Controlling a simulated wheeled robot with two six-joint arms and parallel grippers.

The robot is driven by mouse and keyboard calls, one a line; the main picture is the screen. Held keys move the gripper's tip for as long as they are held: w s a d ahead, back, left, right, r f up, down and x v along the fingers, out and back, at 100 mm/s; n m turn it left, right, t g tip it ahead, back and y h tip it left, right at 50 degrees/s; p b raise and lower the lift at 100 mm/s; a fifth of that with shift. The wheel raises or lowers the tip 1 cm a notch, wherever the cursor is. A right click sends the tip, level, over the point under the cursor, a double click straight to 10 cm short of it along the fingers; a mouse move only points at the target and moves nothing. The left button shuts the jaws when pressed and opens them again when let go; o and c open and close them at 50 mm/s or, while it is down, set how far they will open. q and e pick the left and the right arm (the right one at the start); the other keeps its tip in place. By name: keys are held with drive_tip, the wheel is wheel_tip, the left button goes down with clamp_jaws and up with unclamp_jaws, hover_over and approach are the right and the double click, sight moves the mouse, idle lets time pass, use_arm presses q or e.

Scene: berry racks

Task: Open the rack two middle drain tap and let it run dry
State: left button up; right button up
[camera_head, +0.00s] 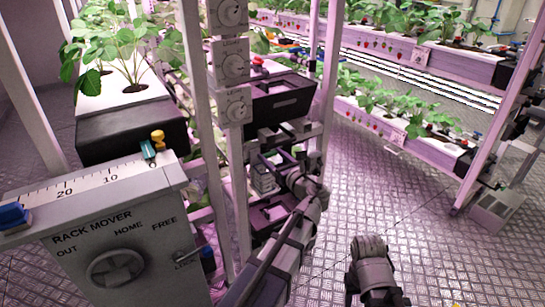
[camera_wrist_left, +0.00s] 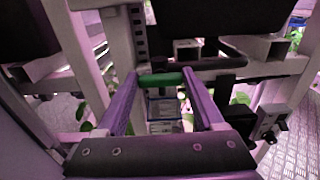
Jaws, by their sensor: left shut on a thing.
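My left gripper (camera_head: 268,160) reaches in beside the rack post, under a dark tray end (camera_head: 283,97). In the left wrist view its two purple fingers (camera_wrist_left: 160,84) are shut on a short green bar, which looks like the tap handle (camera_wrist_left: 160,79) and lies crosswise between the fingertips. A dark horizontal pipe or bar (camera_wrist_left: 215,64) runs just behind it to the right. The tap's body and outlet are hidden, and no water can be made out. My right gripper is not in view; a grey link of my arm (camera_head: 371,265) shows at the lower middle.
A grey rack mover box (camera_head: 105,235) with a dial and scale stands at the left. A white post (camera_head: 232,110) with several dials rises close to my left arm. Another plant rack (camera_head: 420,145) stands at the right. The metal floor (camera_head: 390,195) between is clear.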

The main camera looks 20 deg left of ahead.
use_arm(q)
drive_tip(key=c, duration=0.8)
drive_tip(key=shift+o, duration=0.2)
drive_tip(key=n, duration=0.4)
drive_tip(key=shift+n, duration=0.4)
drive_tip(key=n, duration=0.4)
drive_tip(key=shift+s+a, duration=0.1)
drive_tip(key=n, duration=0.5)
drive_tip(key=shift+f, duration=0.1)
drive_tip(key=shift+s+f+n, duration=0.1)
drive_tip(key=shift+n, duration=2)
drive_tip(key=o, duration=1.4)
